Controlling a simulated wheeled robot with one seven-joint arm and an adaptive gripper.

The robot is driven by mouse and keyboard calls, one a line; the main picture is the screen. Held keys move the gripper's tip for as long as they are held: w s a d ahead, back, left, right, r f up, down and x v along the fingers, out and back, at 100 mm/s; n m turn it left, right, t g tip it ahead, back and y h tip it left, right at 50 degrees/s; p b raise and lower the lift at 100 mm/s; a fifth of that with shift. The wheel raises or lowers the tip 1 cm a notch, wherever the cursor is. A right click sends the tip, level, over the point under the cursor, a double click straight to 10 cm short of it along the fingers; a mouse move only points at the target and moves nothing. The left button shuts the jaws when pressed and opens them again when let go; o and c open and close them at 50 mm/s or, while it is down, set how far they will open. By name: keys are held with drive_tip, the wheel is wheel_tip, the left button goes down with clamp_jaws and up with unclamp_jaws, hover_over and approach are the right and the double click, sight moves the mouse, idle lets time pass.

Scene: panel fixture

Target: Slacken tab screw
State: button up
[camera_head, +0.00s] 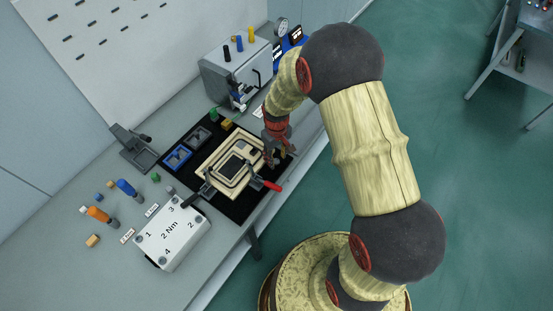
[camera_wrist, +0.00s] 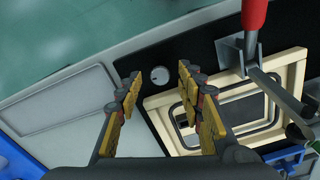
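My gripper (camera_head: 279,158) hangs by the right edge of the wooden panel frame (camera_head: 212,176), its fingers spread. In the wrist view, the open gripper (camera_wrist: 158,88) has nothing between its fingertips. A round grey disc with a small mark (camera_wrist: 160,76) shows beyond the gap, on the black mat beside the wooden frame (camera_wrist: 292,72). It may be the tab screw; I cannot tell. No clear tab shows. My gripper covers this spot in the head view.
A red-handled clamp (camera_head: 266,184) stands at the frame's near side. A white box marked "2 Nm" (camera_head: 172,238), a blue-handled tool (camera_head: 127,187) and an orange-handled tool (camera_head: 98,214) are to the left. A grey machine (camera_head: 232,72) stands behind.

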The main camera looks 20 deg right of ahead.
drive_tip(key=shift+f, duration=0.65)
drive_tip(key=c, duration=0.3)
clamp_jaws()
